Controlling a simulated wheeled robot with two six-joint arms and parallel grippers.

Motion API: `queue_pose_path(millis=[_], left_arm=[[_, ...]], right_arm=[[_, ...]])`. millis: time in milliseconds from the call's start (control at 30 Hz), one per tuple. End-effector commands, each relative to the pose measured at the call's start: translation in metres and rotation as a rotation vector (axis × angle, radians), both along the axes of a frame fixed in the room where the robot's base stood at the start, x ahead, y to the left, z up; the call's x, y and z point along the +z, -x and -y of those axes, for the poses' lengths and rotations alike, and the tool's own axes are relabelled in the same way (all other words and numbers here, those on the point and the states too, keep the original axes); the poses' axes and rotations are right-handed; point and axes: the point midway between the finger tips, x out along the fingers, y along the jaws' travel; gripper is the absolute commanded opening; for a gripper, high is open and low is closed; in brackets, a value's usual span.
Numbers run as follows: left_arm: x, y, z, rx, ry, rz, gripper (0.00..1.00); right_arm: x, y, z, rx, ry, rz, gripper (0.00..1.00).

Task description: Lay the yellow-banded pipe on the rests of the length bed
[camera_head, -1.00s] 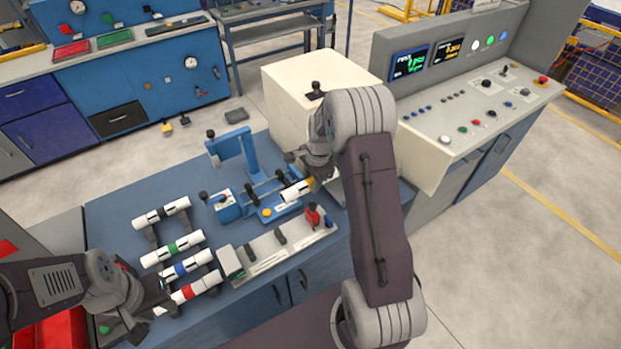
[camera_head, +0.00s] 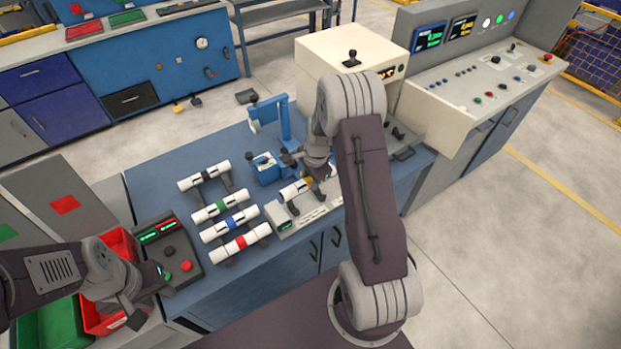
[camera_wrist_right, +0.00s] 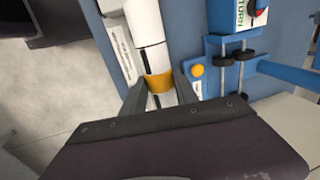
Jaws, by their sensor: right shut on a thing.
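My right gripper (camera_head: 315,180) is shut on the yellow-banded pipe (camera_head: 291,190), white with a dark lengthwise stripe. In the right wrist view the pipe (camera_wrist_right: 147,32) runs up from between the fingers (camera_wrist_right: 160,98), which grip near its yellow band. The pipe is above or on the length bed (camera_head: 286,230), a pale grey fixture at the table's front edge; contact with its rests cannot be told. Part of the bed (camera_wrist_right: 118,50) shows beside the pipe in the wrist view. My left gripper (camera_head: 140,312) is empty at the lower left, its fingers unclear.
A rack left of the bed holds several white pipes, including red-banded (camera_head: 240,243), blue-banded (camera_head: 229,225) and green-banded (camera_head: 219,206) ones. A blue fixture (camera_head: 268,170) stands behind the bed. A button box (camera_head: 166,252) and red bin (camera_head: 122,246) lie near my left arm.

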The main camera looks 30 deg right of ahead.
Motion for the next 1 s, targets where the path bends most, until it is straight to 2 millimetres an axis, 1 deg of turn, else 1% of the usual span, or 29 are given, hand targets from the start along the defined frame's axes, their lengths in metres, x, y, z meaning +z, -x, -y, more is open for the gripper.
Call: queue_pose_path(millis=[33, 200, 500, 633, 1000], left_arm=[[-0.012, 0.000, 0.000, 0.000, 0.000, 0.000, 0.36], [-0.033, 0.000, 0.000, 0.000, 0.000, 0.000, 0.36], [-0.053, 0.000, 0.000, 0.000, 0.000, 0.000, 0.36], [-0.056, 0.000, 0.000, 0.000, 0.000, 0.000, 0.36], [-0.055, 0.000, 0.000, 0.000, 0.000, 0.000, 0.36]], right_arm=[[-0.012, 0.000, 0.000, 0.000, 0.000, 0.000, 0.00], [-0.034, 0.000, 0.000, -0.001, 0.000, 0.000, 0.00], [-0.066, 0.000, 0.000, 0.000, 0.000, 0.000, 0.00], [-0.071, 0.000, 0.001, 0.001, 0.000, 0.000, 0.00], [-0.070, 0.000, 0.000, 0.000, 0.000, 0.000, 0.00]])
